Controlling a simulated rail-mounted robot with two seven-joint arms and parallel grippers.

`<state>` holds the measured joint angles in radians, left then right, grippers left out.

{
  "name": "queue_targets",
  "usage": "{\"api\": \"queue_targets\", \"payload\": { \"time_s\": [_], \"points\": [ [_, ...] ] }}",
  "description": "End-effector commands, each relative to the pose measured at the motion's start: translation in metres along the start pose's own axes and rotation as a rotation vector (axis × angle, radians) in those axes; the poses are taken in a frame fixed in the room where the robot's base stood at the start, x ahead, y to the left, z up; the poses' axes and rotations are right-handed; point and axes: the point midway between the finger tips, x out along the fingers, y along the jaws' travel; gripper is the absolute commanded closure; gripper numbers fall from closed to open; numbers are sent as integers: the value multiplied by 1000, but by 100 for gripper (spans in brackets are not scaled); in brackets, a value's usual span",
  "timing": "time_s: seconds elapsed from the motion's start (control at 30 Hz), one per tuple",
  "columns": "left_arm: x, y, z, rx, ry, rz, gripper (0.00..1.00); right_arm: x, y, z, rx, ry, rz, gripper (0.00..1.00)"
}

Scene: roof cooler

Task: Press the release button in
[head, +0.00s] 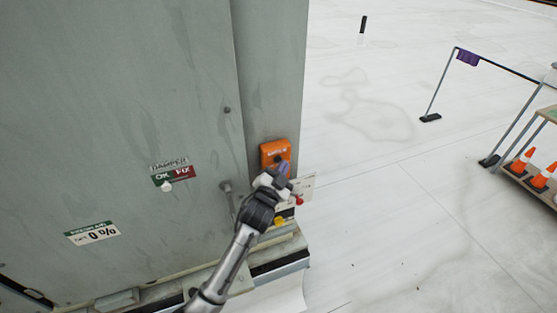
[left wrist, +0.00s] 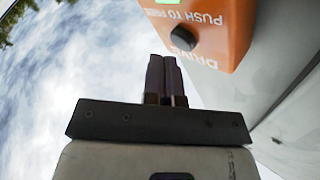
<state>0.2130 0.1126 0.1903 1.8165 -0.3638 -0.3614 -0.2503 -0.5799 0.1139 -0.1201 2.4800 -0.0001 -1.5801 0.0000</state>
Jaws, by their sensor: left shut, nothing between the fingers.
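The orange box (head: 275,149) is fixed to the grey cabinet's narrow right-hand face in the head view. In the left wrist view the orange box (left wrist: 215,22) fills the top right, with upside-down lettering reading "PUSH TO" and "DRIVE". The black round release button (left wrist: 183,38) stands on its face, near a green patch at the top edge. My left gripper (head: 284,169) is shut and empty, just in front of the box's lower part. In the left wrist view its fingertips (left wrist: 163,58) are just below and left of the button; I cannot tell whether they touch the box.
A red knob (head: 299,201) and a yellow knob (head: 279,221) sit near my left wrist. The pale roof floor (head: 400,220) at right is mostly open; a rail and orange cones (head: 523,162) stand far right.

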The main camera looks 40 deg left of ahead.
Motion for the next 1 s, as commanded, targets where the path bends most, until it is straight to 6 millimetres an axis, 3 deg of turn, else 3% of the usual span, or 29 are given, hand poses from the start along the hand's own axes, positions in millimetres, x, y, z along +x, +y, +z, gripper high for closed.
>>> {"api": "queue_targets", "payload": {
  "time_s": [0.37,1.0],
  "points": [
    [-3,3,-3,0,0,1,100,-1,2,0,-7,-1,5,57],
    [-40,30,-30,0,1,0,100,-8,2,-2,-6,-1,5,57]
  ]
}}
